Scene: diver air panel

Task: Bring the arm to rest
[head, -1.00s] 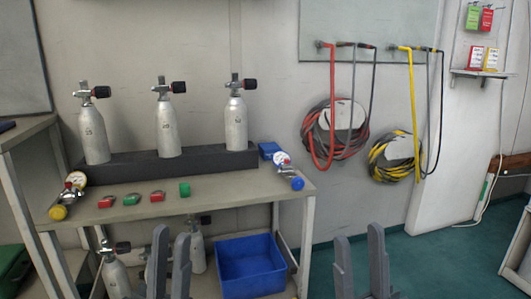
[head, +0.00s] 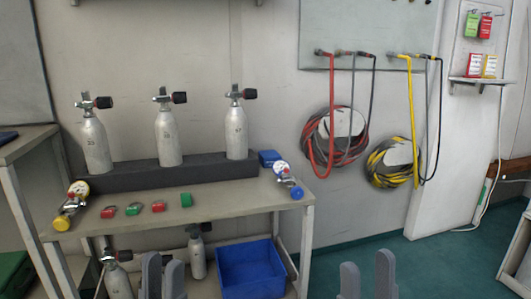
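My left gripper (head: 163,277) shows at the bottom edge of the head view, in front of the bench's lower shelf. Its two grey fingers point up with a narrow gap between them and nothing seen in it. My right gripper (head: 367,277) is at the bottom edge right of the bench, over the green floor. Its fingers stand apart with a clear gap, empty. The rest of both arms is out of view.
The bench (head: 240,205) bears three grey cylinders in a dark rack (head: 130,177), two gauged regulators and several small red and green items. A blue bin (head: 250,270) is below. Red (head: 335,140) and yellow (head: 392,165) hoses hang on the wall.

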